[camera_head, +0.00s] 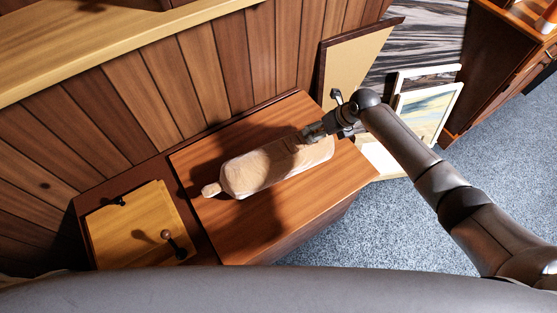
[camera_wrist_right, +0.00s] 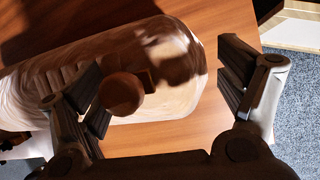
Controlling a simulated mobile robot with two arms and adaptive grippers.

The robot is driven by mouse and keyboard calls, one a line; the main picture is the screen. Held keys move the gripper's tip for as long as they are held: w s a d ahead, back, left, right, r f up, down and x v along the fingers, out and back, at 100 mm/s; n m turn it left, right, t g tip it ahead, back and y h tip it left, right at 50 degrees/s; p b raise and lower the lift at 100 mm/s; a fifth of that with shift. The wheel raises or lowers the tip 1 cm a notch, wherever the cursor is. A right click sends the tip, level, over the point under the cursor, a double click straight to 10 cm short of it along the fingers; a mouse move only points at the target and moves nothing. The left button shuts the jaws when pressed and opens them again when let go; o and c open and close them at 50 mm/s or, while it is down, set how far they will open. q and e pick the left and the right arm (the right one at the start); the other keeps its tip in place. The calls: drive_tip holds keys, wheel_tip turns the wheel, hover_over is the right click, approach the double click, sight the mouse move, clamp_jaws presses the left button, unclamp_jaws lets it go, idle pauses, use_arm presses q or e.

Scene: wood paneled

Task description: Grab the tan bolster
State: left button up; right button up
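The tan bolster (camera_head: 262,168) lies on the wooden cabinet top (camera_head: 245,232), a long rounded roll with a small knob at its left end. My right gripper (camera_head: 307,135) is at the bolster's right part, coming from above and the right. In the right wrist view the bolster (camera_wrist_right: 165,95) passes below the right gripper (camera_wrist_right: 165,85). Its fingers are spread wide, one over the bolster and the other beyond its rounded end. The fingers do not close on it; exact contact cannot be told. My left gripper is not in view.
A lower yellow wooden panel (camera_head: 130,228) with dark knobs is left of the cabinet top. A paneled wall (camera_head: 150,95) stands behind. Framed pictures (camera_head: 424,108) lean at the right. Blue-grey carpet (camera_head: 385,232) is open at the lower right.

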drive_tip(key=shift+s, duration=0.15)
drive_tip(key=c, duration=1.7)
drive_tip(key=shift+c, duration=0.8)
